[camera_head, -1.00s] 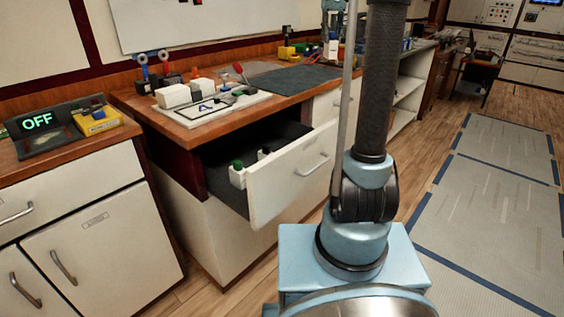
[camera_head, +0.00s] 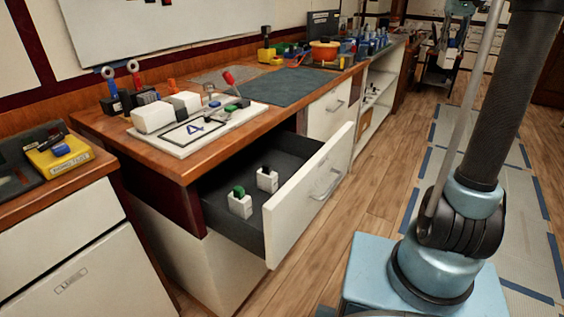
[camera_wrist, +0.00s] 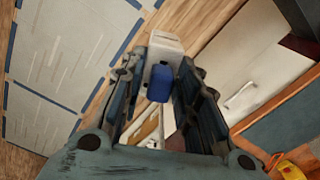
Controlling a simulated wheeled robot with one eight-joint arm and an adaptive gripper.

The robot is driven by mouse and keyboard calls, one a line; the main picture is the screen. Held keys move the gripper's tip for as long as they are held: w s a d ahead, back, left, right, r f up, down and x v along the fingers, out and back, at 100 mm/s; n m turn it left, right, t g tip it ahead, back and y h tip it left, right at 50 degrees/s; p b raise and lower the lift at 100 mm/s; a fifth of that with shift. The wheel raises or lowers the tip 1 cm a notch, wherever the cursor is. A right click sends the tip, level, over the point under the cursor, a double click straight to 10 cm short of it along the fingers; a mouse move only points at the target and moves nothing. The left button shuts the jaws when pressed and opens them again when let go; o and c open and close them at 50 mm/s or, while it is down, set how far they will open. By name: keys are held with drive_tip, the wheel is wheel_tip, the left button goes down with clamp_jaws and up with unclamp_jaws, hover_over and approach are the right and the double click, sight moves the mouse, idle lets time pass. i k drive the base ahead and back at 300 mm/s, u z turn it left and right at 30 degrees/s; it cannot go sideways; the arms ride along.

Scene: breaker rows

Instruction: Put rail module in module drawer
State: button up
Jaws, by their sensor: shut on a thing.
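The rail module (camera_wrist: 165,42), white with a blue block on it, is between the fingers of my gripper (camera_wrist: 160,90) in the wrist view. The gripper is shut on it, and the fingers hide its sides. My gripper is outside the head view. The module drawer (camera_head: 310,195) stands open in the head view, with a dark interior. Inside it stand a white module with a green top (camera_head: 239,202) and a white module with a dark top (camera_head: 267,179).
The wooden counter (camera_head: 190,165) above the drawer holds a white board marked 4 (camera_head: 190,135), white blocks and a red-handled tool (camera_head: 233,82). A dark mat (camera_head: 285,87) lies behind. A yellow device (camera_head: 60,155) sits on the left counter. Wooden floor (camera_head: 395,165) is clear beside the drawer.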

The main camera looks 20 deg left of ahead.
sight(295, 171)
drive_tip(key=z, duration=0.1)
drive_tip(key=k, duration=1.5)
drive_tip(key=u, duration=0.9)
drive_tip(key=i, duration=1.05)
drive_tip(key=z, duration=0.05)
